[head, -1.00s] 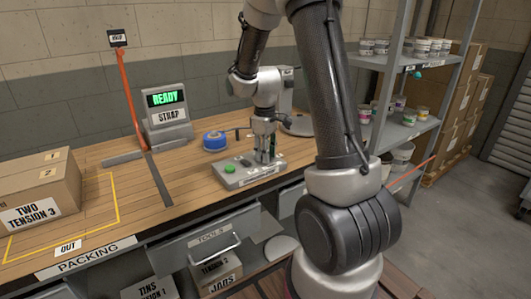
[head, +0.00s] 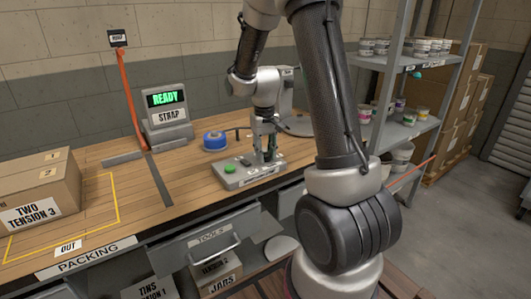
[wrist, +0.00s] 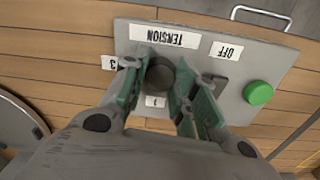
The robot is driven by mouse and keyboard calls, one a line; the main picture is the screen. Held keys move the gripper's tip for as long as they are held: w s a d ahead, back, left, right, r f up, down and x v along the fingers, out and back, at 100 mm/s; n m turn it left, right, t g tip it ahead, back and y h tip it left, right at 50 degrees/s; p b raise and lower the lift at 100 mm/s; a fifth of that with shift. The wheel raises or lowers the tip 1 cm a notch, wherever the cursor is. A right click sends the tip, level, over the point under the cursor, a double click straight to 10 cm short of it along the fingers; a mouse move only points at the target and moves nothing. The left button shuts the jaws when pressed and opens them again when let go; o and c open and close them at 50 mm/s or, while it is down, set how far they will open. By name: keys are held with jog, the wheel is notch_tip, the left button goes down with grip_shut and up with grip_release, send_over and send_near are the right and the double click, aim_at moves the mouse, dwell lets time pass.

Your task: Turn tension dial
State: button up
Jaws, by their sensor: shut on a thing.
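The tension dial (wrist: 160,76) is a dark round knob on a grey control box, under a TENSION label in the wrist view. My gripper (wrist: 157,85) is shut on the dial, with a green-padded finger on each side of it. In the head view my gripper (head: 266,154) points down over the right part of the control box (head: 240,180), and the dial is hidden there. Small labels marked 3 (wrist: 111,64) and 1 (wrist: 155,101) show beside the dial; any other mark is covered.
A green button (wrist: 260,93) and an OFF label (wrist: 226,51) are on the same box. A blue tape roll (head: 214,140) and a READY strap display (head: 166,112) stand behind it. A box marked TWO TENSION 3 (head: 40,195) sits at the left.

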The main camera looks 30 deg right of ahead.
aim_at(265, 154)
dwell(0.4)
jog(key=o, duration=1.1)
jog(key=shift+c, duration=0.2)
notch_tip(265, 154, up, 12)
jog(key=shift+a, duration=0.1)
